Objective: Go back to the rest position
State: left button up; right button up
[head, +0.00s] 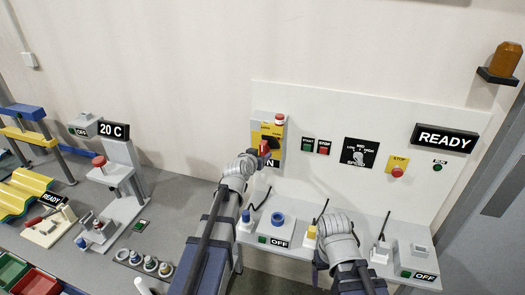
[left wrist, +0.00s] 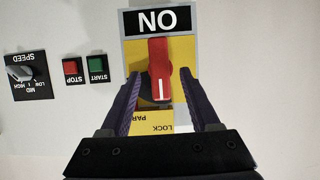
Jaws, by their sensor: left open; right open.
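My left gripper (head: 258,157) is at the yellow and grey switch panel (head: 269,121) on the white board. In the left wrist view its two dark fingers (left wrist: 160,100) are open, one on each side of the red switch handle (left wrist: 160,70), with gaps to it. The handle points along the panel's length, and an ON label (left wrist: 160,21) shows upside down beyond it. The red handle also shows in the head view (head: 264,148), partly behind the gripper. My right arm's wrist is above the grey bench at lower right; its gripper (head: 318,262) is small, its fingers mostly hidden.
Small stations with OFF signs (head: 280,242) stand on the bench below. A 20 C press (head: 118,165) stands left.

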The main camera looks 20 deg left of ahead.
pick_arm(q)
jog(key=v, duration=0.3)
jog(key=shift+s+p, duration=0.15)
jog(key=shift+p, duration=0.25)
jog(key=s+d+f+m+g+h+b, duration=0.1)
jog(key=s+d+f+m+g+h, duration=0.1)
jog(key=s+d+f+g, duration=0.7)
jog(key=s+d+f+g+y, duration=0.2)
jog(key=s+d+f, duration=0.1)
jog(key=s, duration=0.7)
jog(key=s+d+f+m+g+y+b, duration=0.1)
jog(key=s+d+f+g, duration=0.2)
jog(key=s, duration=0.8)
jog(key=shift+d+f+y, duration=0.35)
jog(key=shift+d+y, duration=0.05)
jog(key=shift+d, duration=0.7)
